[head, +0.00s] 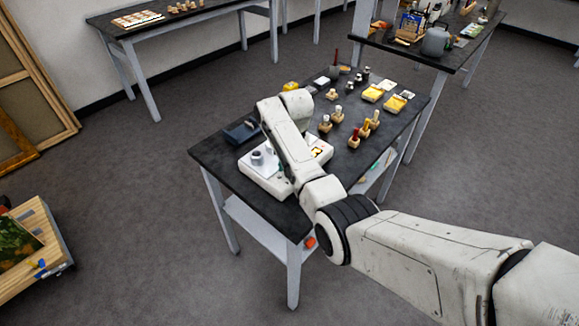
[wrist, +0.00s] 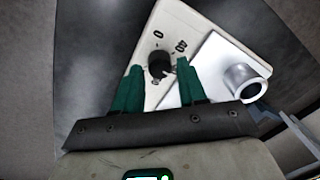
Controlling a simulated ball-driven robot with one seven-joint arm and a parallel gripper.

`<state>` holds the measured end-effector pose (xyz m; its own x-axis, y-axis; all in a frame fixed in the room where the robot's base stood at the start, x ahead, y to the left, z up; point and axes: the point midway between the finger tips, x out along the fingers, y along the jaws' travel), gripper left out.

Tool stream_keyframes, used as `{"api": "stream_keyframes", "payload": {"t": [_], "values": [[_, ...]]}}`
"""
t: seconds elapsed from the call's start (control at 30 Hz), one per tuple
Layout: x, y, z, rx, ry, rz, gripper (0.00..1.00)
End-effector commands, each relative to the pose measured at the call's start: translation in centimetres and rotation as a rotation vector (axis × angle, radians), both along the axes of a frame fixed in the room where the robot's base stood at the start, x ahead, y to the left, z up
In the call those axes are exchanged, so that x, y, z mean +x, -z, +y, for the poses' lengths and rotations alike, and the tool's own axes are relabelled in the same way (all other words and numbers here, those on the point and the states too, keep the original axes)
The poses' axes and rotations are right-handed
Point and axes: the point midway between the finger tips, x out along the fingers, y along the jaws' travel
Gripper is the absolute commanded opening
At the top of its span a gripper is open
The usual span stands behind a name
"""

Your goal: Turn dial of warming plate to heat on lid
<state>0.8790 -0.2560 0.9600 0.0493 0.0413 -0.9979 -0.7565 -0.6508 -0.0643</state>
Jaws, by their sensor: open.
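The warming plate (head: 262,180) is a white box near the front left corner of the dark table; my arm covers part of it. In the wrist view, its white casing (wrist: 151,98) bears a black round dial (wrist: 160,65) with dark printed marks around it. My gripper (wrist: 160,68) is open, with two green fingers. The dial shows between the fingertips; I cannot tell whether they touch it. A metal cylinder (wrist: 245,82) stands on the plate's pale square top and also shows in the head view (head: 258,158). I cannot identify a lid for certain.
A dark blue box (head: 240,132) stands behind the plate. Several small bottles in wooden holders (head: 364,130) and yellow trays (head: 373,93) stand to the right on the same table (head: 215,150). Other tables stand at the back.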

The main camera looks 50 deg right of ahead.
Motion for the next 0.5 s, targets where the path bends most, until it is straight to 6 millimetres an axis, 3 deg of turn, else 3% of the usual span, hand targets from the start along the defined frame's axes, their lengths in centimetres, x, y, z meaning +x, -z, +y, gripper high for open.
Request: {"api": "stream_keyframes", "payload": {"t": [0.3,0.5], "values": [[-0.1,-6.0,-0.3,-0.003,-0.001,-0.006,0.41],[-0.3,-8.7,-0.3,-0.002,0.0,-0.006,0.41]]}}
